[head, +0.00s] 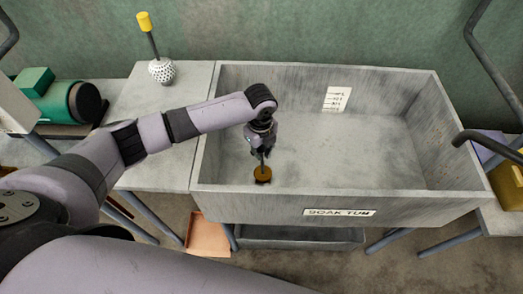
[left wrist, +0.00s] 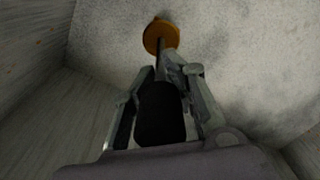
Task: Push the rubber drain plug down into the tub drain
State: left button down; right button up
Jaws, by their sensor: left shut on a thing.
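The drain plug (head: 262,172) is an orange-brown disc with a thin dark stem, low inside the grey soak tub (head: 340,203) near its front left. My left gripper (head: 263,150) points down above the disc and is shut on the stem. In the left wrist view the plug (left wrist: 160,34) shows beyond the fingertips (left wrist: 165,66), close to the tub floor. A small dark patch shows just below the disc in the head view; I cannot tell whether it is the drain or shadow. The drain opening is not clearly visible. My right gripper is not in view.
The tub walls surround my left gripper, and the tub floor to the right is clear. A white dotted ball with a yellow-topped rod (head: 162,70) stands on the left bench. A green motor-like machine (head: 70,102) is further left. Dark curved pipes rise at the right.

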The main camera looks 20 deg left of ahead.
pick_arm(q)
jog(key=shift+f, duration=0.2)
jog(key=shift+f+b, duration=0.45)
jog(key=shift+f, duration=0.3)
jog(key=c, duration=1.2)
grip_release()
jog(key=r, duration=1.2)
jog(key=shift+s, duration=0.2)
